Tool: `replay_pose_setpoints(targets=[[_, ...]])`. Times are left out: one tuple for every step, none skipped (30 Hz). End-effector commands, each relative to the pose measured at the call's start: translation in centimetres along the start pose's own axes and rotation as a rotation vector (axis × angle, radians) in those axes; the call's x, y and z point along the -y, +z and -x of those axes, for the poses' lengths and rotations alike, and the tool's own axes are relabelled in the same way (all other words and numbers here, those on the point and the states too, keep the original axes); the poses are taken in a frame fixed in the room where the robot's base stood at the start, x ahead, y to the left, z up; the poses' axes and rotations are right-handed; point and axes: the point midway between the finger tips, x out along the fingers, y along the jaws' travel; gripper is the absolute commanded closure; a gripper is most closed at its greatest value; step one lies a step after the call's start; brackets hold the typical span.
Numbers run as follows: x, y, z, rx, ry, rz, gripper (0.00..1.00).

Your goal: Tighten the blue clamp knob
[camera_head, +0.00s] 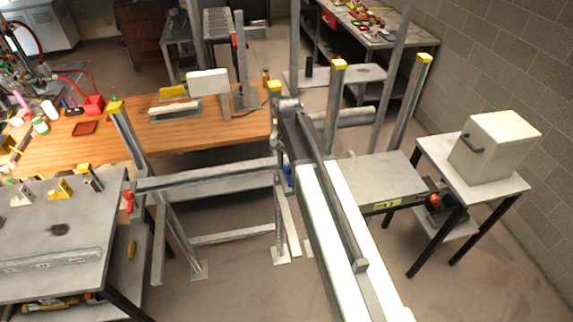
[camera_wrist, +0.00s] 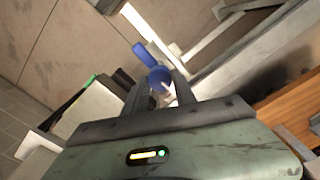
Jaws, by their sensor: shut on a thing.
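The blue clamp knob (camera_wrist: 158,77) is in the middle of the wrist view, at the tips of my gripper (camera_wrist: 161,86). It has a round blue body with a flat blue arm reaching to the upper left. My two fingers are shut on the knob, one on each side. Part of the knob is hidden by the fingers. In the head view, the blue knob (camera_head: 287,171) shows as a small spot beside the grey metal frame, below the far end of my arm. The gripper itself is hard to make out there.
A grey metal frame (camera_head: 210,184) with yellow-capped posts stands around the knob. A wooden workbench (camera_head: 190,140) lies behind it. A grey table (camera_head: 60,235) is at the left. A small table with a pale box (camera_head: 495,147) stands at the right. Bare floor shows between them.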

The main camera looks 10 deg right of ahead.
Motion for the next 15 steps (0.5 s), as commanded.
replay_pose_setpoints(targets=[[-0.02, 0.06, -0.02, 0.002, 0.000, -0.043, 1.00], [-0.02, 0.06, -0.02, 0.002, 0.001, -0.071, 1.00], [-0.02, 0.06, -0.02, 0.002, 0.001, -0.110, 1.00], [-0.03, 0.06, -0.02, 0.002, 0.001, -0.138, 1.00], [-0.03, 0.06, -0.02, 0.002, 0.001, -0.166, 1.00], [-0.03, 0.06, -0.02, 0.002, 0.001, -0.205, 1.00], [-0.03, 0.07, -0.02, 0.002, 0.001, -0.233, 1.00], [-0.03, 0.06, -0.02, 0.002, 0.001, -0.261, 1.00], [-0.03, 0.07, -0.02, 0.002, 0.001, -0.300, 1.00], [-0.04, 0.06, -0.02, 0.002, 0.001, -0.328, 1.00], [-0.04, 0.07, -0.02, 0.002, 0.001, -0.356, 1.00], [-0.04, 0.07, -0.02, 0.002, 0.001, -0.395, 1.00], [-0.04, 0.07, -0.02, 0.002, 0.001, -0.423, 1.00], [-0.04, 0.07, -0.02, 0.002, 0.001, -0.451, 1.00], [-0.04, 0.07, -0.02, 0.002, 0.001, -0.490, 1.00]])
